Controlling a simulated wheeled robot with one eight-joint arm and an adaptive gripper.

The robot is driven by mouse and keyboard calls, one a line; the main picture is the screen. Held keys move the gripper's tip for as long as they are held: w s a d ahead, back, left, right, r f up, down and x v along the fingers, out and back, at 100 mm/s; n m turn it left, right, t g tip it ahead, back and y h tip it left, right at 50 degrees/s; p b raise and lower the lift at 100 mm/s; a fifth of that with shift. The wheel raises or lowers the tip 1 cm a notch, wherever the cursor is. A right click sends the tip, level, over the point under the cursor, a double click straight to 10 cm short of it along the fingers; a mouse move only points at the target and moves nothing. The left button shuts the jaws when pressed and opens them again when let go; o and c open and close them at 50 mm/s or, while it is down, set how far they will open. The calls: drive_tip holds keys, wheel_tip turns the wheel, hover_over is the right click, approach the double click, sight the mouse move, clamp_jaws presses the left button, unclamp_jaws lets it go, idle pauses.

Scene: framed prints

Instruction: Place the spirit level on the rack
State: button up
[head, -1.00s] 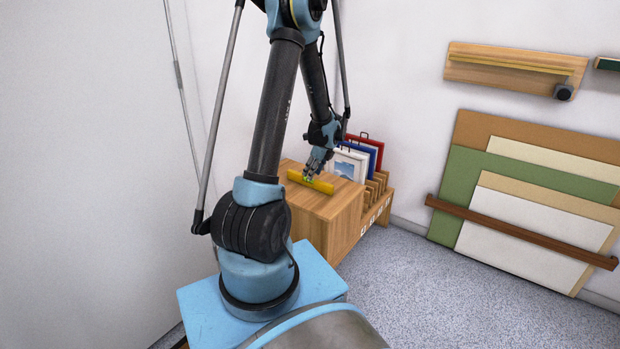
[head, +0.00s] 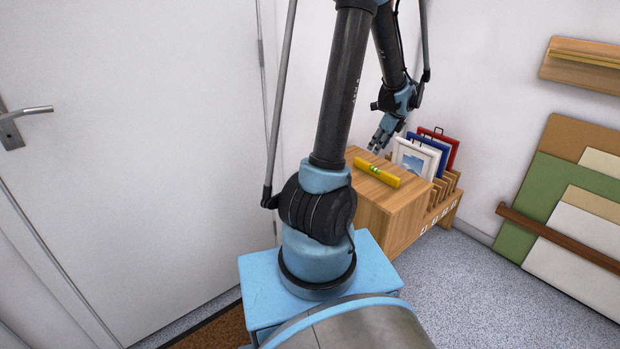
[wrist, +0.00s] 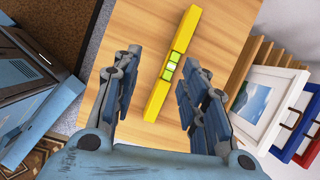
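The yellow spirit level (head: 376,172) with a green vial lies flat on top of a wooden cabinet (head: 370,195). The wrist view shows the spirit level (wrist: 171,66) ahead of and between my spread fingers, with nothing held. My gripper (head: 378,146) is open above the cabinet top, just behind the level in the head view; my gripper also shows in the wrist view (wrist: 160,92). A slotted wooden rack (head: 445,195) holding framed prints adjoins the cabinet on the right. A wooden wall rack (head: 588,66) hangs at the upper right; I cannot tell which rack the task means.
White, blue and red frames stand in the slots, the white-framed print (head: 415,158) nearest. Boards (head: 575,205) lean on the right wall behind a brown rail (head: 560,236). A door (head: 130,130) fills the left. The speckled floor (head: 470,300) at front right is clear.

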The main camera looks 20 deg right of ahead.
drive_tip(key=s+a+r+n, duration=0.2)
drive_tip(key=a+r+n, duration=0.15)
drive_tip(key=a, duration=0.45)
drive_tip(key=s+a+r+n+g, duration=0.1)
drive_tip(key=s+a+r+n, duration=0.1)
drive_tip(key=a+n, duration=0.5)
drive_tip(key=s+a+r+n, duration=0.1)
drive_tip(key=a+r+n, duration=0.2)
drive_tip(key=a, duration=0.7)
drive_tip(key=s+a+f+n+h, duration=0.1)
drive_tip(key=s+a+f+n, duration=0.1)
drive_tip(key=s+a+n, duration=0.4)
drive_tip(key=s+a+f+n, duration=0.2)
drive_tip(key=s+a+n, duration=0.5)
drive_tip(key=s+n, duration=0.3)
drive_tip(key=shift+s+a+f+g+h, duration=0.15)
drive_tip(key=shift+s+f+g+h, duration=0.2)
drive_tip(key=shift+s, duration=0.35)
drive_tip(key=shift+o, duration=0.5)
